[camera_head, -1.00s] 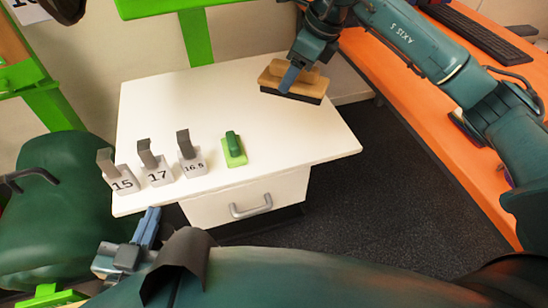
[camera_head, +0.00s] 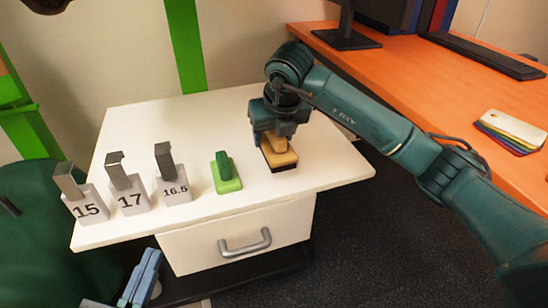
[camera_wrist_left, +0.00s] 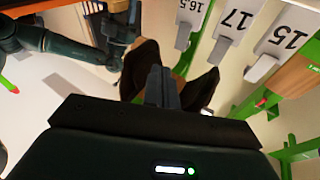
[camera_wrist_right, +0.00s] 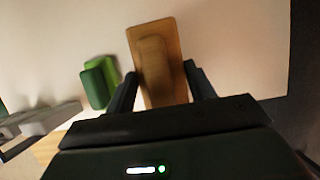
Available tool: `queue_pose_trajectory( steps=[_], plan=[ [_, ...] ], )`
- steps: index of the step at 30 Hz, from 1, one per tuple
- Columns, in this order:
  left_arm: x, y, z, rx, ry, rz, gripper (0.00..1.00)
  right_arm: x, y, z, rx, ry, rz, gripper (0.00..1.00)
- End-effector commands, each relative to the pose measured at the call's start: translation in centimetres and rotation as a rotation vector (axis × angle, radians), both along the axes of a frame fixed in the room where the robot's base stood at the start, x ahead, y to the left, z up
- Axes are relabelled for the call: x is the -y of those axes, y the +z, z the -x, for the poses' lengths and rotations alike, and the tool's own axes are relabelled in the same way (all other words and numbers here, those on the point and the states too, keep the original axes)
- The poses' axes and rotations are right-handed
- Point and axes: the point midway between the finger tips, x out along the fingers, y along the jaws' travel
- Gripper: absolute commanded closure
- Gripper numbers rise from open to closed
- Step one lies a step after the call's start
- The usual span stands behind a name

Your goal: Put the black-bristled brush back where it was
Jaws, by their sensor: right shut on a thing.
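The black-bristled brush (camera_head: 280,155) has a tan wooden body and handle and a dark underside. My right gripper (camera_head: 270,137) is shut on its handle, above the right part of the white table. The bristles face down; I cannot tell whether they touch the tabletop. In the right wrist view the brush (camera_wrist_right: 155,50) lies between the fingers (camera_wrist_right: 160,88). My left gripper (camera_head: 142,278) is low in front of the table, away from the brush. In the left wrist view its fingers (camera_wrist_left: 162,88) are together, with nothing between them.
A green brush or block (camera_head: 226,173) stands left of the held brush. Gauges marked 15 (camera_head: 87,207), 17 (camera_head: 130,199) and 16.5 (camera_head: 174,189) stand at the table's left front. The white table (camera_head: 200,115) is bare behind them. An orange desk (camera_head: 400,70) is at right.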

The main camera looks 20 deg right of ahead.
Motion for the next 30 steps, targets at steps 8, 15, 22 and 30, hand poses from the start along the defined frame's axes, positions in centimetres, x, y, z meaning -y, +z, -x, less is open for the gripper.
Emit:
queue_pose_trajectory(
  steps=[8, 15, 22, 30],
  plan=[
    [0.2, -0.3, 0.0, 0.003, -0.014, 0.032, 1.0, 0.0, -3.5, 0.0, 0.0, 0.0, -0.001, 0.64],
    [0.3, -0.1, 0.0, -0.002, -0.02, 0.045, 1.0, 0.0, -4.4, 0.0, 0.003, 0.002, -0.002, 0.64],
    [0.3, -0.2, 0.0, -0.001, -0.021, 0.046, 1.0, 0.0, -4.6, 0.0, 0.001, 0.002, -0.001, 0.43],
    [0.3, -0.1, 0.0, -0.001, -0.021, 0.047, 1.0, 0.0, -4.6, 0.0, 0.001, 0.001, -0.001, 0.24]
  ],
)
